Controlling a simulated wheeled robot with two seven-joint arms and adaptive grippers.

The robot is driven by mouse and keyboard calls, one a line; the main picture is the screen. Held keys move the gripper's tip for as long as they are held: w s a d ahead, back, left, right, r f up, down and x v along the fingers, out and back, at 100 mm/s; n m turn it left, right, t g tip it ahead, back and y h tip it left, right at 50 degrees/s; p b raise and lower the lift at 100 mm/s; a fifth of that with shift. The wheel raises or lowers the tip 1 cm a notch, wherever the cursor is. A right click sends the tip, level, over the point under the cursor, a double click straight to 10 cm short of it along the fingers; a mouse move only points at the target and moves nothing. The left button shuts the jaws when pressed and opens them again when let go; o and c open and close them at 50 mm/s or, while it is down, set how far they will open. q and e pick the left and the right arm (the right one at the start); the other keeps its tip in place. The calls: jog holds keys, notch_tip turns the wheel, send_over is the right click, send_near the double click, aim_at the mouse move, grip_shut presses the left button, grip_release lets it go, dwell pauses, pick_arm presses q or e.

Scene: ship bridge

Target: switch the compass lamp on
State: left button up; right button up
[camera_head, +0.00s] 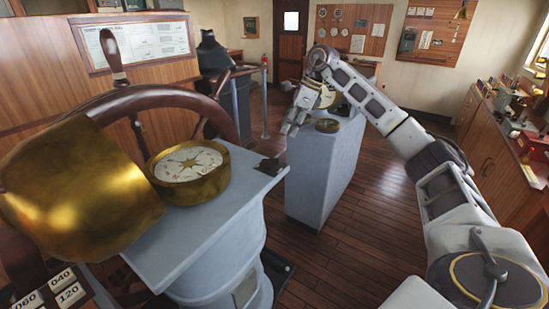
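A round brass compass (188,172) with a white card sits on top of a grey pedestal (205,230) at the left. A large brass hood (75,195) is beside it, to its left. A small dark fitting (270,166) is at the right corner of the pedestal top; I cannot tell whether it is the lamp switch. No lit lamp is discernible. My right arm reaches in from the lower right. My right gripper (292,124) is beyond the compass, over the near-left edge of a second grey pedestal. Its fingers are too small to judge. My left gripper is out of view.
The second grey pedestal (320,175) carries a round brass instrument (327,125). A wooden steering wheel (150,97) stands behind the compass. Wooden cabinets (490,150) with small items line the right wall. The plank floor between is clear.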

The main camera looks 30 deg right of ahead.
aim_at(270, 162)
jog(key=shift+p+x, duration=0.45)
jog(key=shift+x, duration=6.45)
grip_shut()
